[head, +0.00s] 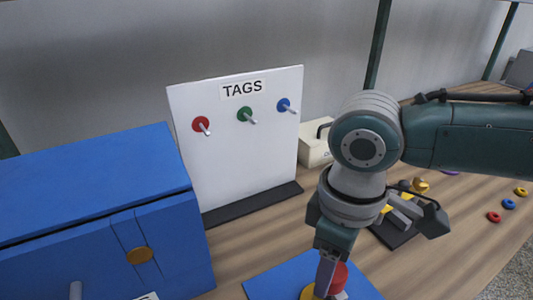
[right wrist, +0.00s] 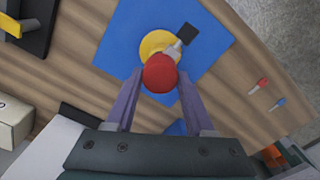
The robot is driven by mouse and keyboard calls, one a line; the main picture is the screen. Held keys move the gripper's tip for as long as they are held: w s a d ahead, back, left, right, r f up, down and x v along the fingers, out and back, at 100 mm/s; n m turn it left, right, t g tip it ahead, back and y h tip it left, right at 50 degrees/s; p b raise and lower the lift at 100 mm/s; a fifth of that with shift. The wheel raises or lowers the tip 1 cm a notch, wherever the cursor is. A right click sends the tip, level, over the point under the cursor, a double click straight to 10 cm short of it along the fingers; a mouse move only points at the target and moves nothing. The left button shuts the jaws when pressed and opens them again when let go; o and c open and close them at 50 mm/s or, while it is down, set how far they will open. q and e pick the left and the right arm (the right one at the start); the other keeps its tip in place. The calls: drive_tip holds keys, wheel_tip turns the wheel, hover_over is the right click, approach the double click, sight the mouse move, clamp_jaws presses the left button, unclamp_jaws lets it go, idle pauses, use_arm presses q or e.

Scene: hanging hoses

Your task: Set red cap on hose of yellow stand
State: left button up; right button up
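The red cap (right wrist: 160,73) is round and sits between the fingertips of my right gripper (right wrist: 160,76). Both fingers appear to press its sides. In the head view the red cap (head: 339,276) shows beside a finger of the right gripper (head: 331,280). The yellow stand (right wrist: 152,42) has a round base on a blue mat. In the right wrist view the cap overlaps the near part of the stand; a short grey piece and a black block (right wrist: 188,35) show beside it. Whether the cap touches the hose cannot be told. My left gripper is out of view.
A blue cabinet (head: 90,190) stands at left, and a white TAGS board (head: 235,160) with coloured pegs stands behind. The blue mat (head: 272,279) lies in front. A cream box (head: 313,151) is behind the arm. Small coloured rings, including a red one (head: 494,216), lie at right.

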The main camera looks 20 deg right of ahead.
drive_tip(key=o, duration=0.5)
drive_tip(key=shift+c, duration=0.2)
wheel_tip(320, 180, up, 10)
drive_tip(key=p, duration=0.1)
drive_tip(key=shift+p, duration=0.3)
